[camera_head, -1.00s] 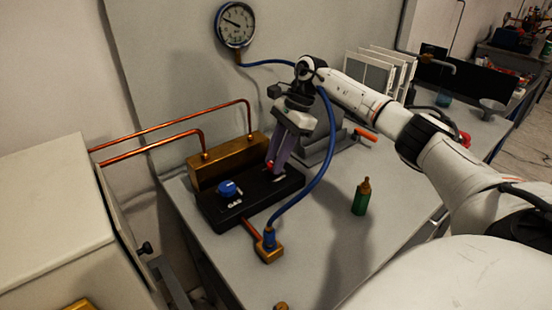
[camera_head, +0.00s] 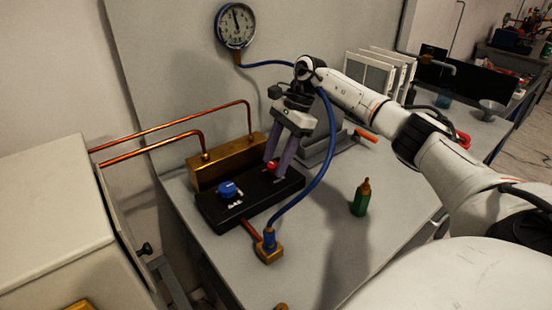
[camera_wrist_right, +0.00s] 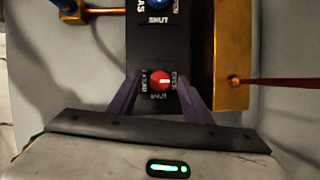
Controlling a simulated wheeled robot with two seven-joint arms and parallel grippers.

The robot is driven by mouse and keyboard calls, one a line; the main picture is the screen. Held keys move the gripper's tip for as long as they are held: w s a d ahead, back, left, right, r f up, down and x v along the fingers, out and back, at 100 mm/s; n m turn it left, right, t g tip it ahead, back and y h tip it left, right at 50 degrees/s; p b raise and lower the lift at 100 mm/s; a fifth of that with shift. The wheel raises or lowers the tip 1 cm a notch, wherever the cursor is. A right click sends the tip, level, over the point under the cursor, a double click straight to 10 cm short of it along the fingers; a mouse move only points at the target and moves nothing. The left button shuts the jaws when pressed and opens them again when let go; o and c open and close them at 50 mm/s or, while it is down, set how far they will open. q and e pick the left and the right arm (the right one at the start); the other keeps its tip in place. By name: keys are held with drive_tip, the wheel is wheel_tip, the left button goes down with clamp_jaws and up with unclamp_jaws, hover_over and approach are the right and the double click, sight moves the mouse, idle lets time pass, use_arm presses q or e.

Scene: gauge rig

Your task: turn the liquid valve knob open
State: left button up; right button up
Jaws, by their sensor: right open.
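The red liquid knob (camera_wrist_right: 158,79) sits on the black valve block (camera_head: 230,207). In the wrist view its white mark points right, toward the word OPEN; SHUT is printed below it. In the head view the red knob (camera_head: 271,167) shows between the fingers. My right gripper (camera_head: 275,169) is open, its purple fingers pointing down on either side of the knob. In the wrist view my right gripper (camera_wrist_right: 159,78) has a gap between each finger and the knob. My left gripper is not in view.
The blue gas knob (camera_head: 229,188) is on the same block. A brass manifold (camera_head: 228,164) with copper pipes stands behind it. A blue hose (camera_head: 324,150) arches close to my right gripper. The gauge (camera_head: 235,25) needle points nearly straight up. A green bottle (camera_head: 361,199) stands to the right.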

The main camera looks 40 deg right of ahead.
drive_tip(key=shift+r, duration=0.1)
drive_tip(key=v, duration=1)
drive_tip(key=shift+d, duration=0.1)
